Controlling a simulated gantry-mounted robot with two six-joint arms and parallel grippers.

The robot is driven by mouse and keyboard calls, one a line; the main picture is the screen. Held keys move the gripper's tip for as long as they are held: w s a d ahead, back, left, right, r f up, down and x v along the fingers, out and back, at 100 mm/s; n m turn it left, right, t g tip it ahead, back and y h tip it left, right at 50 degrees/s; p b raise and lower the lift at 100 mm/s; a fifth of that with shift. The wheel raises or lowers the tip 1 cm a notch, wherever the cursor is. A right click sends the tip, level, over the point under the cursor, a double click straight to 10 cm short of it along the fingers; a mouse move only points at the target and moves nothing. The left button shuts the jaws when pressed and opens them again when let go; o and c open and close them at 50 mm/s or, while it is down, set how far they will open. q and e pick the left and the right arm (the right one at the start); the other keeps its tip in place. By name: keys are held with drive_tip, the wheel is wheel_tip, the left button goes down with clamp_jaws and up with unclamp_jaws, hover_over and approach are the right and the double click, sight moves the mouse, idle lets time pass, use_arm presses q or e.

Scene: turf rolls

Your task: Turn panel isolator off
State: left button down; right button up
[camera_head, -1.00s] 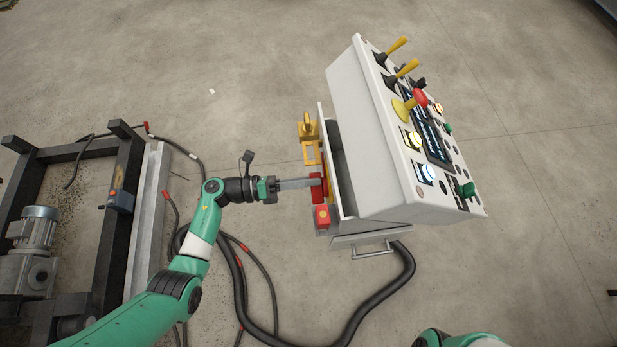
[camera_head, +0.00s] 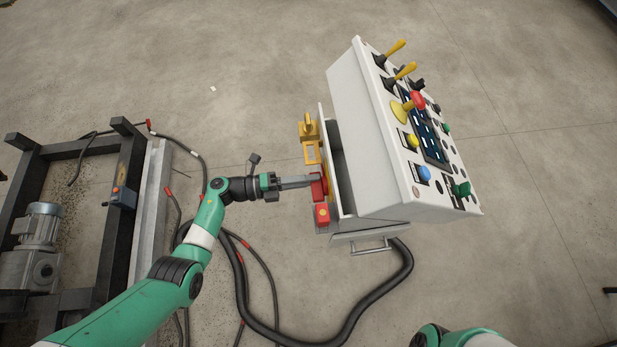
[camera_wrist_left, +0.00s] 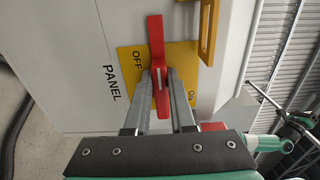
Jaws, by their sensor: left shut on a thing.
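The panel isolator is a red handle (camera_head: 318,187) on the left side of the white control cabinet. In the left wrist view the red handle (camera_wrist_left: 156,38) crosses a yellow plate (camera_wrist_left: 128,56) marked OFF and ON, beside the word PANEL. The handle stands nearly upright in that picture, with OFF to its left and ON to its lower right. My left gripper (camera_head: 308,181) has its two grey fingers on either side of the handle, shut on it. My right gripper is out of view.
The cabinet's sloped face (camera_head: 405,160) carries yellow levers and several buttons, which look unlit. A yellow bracket (camera_head: 310,140) and a red block (camera_head: 322,215) flank the handle. A black cable (camera_head: 375,294) curves below. A dark frame with a motor (camera_head: 40,228) stands left.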

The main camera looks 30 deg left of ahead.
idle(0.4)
use_arm(q)
drive_tip(key=c, duration=0.8)
unclamp_jaws()
drive_tip(key=shift+o, duration=0.2)
drive_tip(key=shift+a, duration=0.1)
drive_tip(key=p+v, duration=0.1)
drive_tip(key=v, duration=1)
drive_tip(key=shift+s+a, duration=0.15)
drive_tip(key=shift+s, duration=0.1)
